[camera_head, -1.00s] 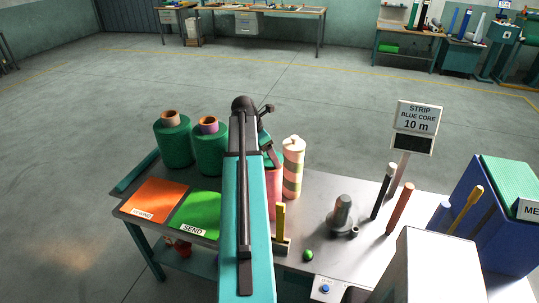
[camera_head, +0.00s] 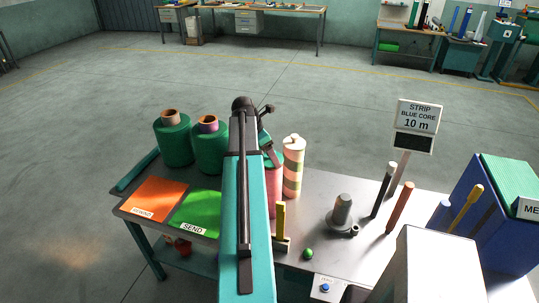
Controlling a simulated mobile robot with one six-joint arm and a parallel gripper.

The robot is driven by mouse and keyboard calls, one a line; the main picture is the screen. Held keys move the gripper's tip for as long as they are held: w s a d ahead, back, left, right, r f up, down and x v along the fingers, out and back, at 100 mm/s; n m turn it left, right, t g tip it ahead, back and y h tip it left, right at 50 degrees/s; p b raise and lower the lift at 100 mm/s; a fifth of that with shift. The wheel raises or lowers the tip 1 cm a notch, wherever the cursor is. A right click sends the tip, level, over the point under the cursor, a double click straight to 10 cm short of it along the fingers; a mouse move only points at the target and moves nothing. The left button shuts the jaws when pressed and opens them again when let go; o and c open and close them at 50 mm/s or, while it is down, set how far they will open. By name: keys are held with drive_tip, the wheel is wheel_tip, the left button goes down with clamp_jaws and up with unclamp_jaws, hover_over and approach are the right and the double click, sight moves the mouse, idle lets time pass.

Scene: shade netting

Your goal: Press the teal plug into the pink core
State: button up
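A pink upright cylinder (camera_head: 273,190), which looks like the pink core, stands on the table just right of my arm. My arm hides its left side. My gripper (camera_head: 271,156) is at its upper end, partly hidden behind my arm, with a dark finger showing. A small teal-green patch shows around the gripper there. I cannot tell whether it is the teal plug or part of my wrist. Whether the gripper is open or shut, and whether anything touches the core, is hidden.
A cream banded roll (camera_head: 293,168) stands close right of the pink cylinder. Two green rolls (camera_head: 174,143) stand left of my arm. A yellow post (camera_head: 280,220), a green ball (camera_head: 308,253) and a grey post on a base (camera_head: 342,210) stand in front and right.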

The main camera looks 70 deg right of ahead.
drive_tip(key=shift+f, duration=0.45)
idle(0.6)
idle(0.5)
drive_tip(key=o, duration=1.1)
drive_tip(key=shift+o, duration=0.3)
drive_tip(key=shift+r, duration=0.1)
drive_tip(key=shift+r, duration=3.4)
drive_tip(key=shift+c, duration=0.4)
clamp_jaws()
